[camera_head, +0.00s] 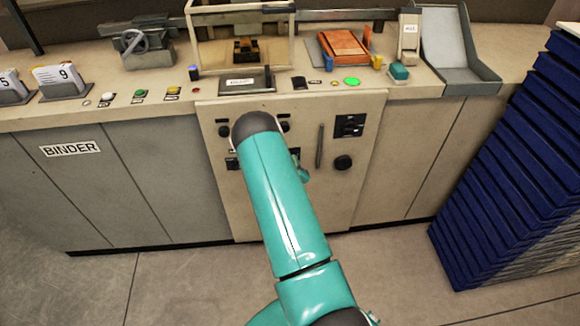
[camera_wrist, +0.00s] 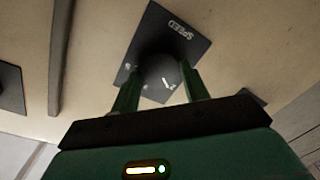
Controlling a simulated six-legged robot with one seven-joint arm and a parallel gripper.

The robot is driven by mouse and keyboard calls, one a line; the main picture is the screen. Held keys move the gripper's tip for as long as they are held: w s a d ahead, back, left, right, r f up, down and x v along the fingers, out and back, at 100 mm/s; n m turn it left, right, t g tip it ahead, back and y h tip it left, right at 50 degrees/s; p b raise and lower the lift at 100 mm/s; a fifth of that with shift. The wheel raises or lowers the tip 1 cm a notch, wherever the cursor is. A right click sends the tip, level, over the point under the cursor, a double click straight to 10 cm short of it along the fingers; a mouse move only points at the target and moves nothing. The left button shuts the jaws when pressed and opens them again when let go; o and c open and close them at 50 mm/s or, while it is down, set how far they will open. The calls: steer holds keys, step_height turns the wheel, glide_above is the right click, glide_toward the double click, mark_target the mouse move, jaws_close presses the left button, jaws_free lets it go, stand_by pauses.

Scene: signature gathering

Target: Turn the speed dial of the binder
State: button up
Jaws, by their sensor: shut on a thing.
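In the wrist view, the black round speed dial (camera_wrist: 160,72) sits on a dark plate (camera_wrist: 163,33) lettered SPEED, which looks tilted and upside down. A white mark shows on the dial near its lower edge. My gripper (camera_wrist: 158,84) has its two green fingers on either side of the dial and is shut on it. The binder (camera_head: 370,195) is the cream and grey cabinet in the head view.
A vertical bar handle (camera_head: 320,146) stands right of my arm; in the wrist view it is at left (camera_wrist: 60,60). A black knob (camera_head: 343,162) and a switch plate (camera_head: 350,126) lie farther right. Blue stacked volumes (camera_head: 505,165) stand at right. The floor at left is clear.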

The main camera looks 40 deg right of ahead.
steer(key=shift+n, duration=0.6)
steer(key=o, duration=1)
steer(key=v, duration=1.4)
steer(key=shift+w+a+r, duration=0.1)
steer(key=shift+w, duration=0.1)
